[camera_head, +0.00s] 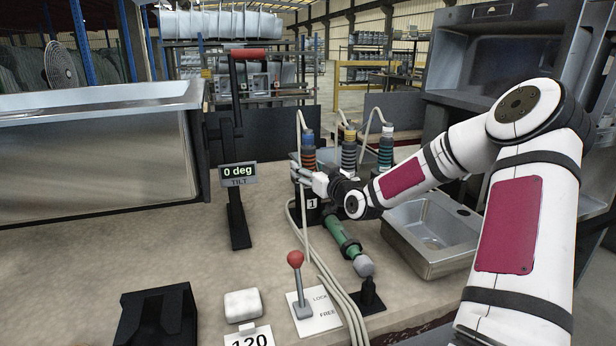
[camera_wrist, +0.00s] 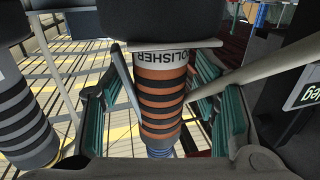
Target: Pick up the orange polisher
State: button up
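In the wrist view the orange polisher (camera_wrist: 162,95) shows orange and black bands and a "POLISHER" label. My gripper (camera_head: 306,176) is at its lower part in the head view, where the fingers are small and partly hidden. In the wrist view my gripper (camera_wrist: 160,112) is open, with teal-padded fingers on both sides of the polisher and gaps visible between pads and tool.
A grey banded tool (camera_wrist: 22,115) stands close beside it; a teal-banded one (camera_head: 386,150) is farther right. A green tool (camera_head: 342,236) lies on the bench near hoses. The tilt post (camera_head: 237,215), red-knobbed lever (camera_head: 298,280) and sink basin (camera_head: 435,235) stand nearby.

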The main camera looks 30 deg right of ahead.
aim_at(311, 134)
grip_shut()
jog(key=shift+r, duration=0.1)
notch_tip(311, 134, up, 10)
jog(key=p, duration=0.2)
jog(key=shift+p, duration=0.35)
dwell(0.5)
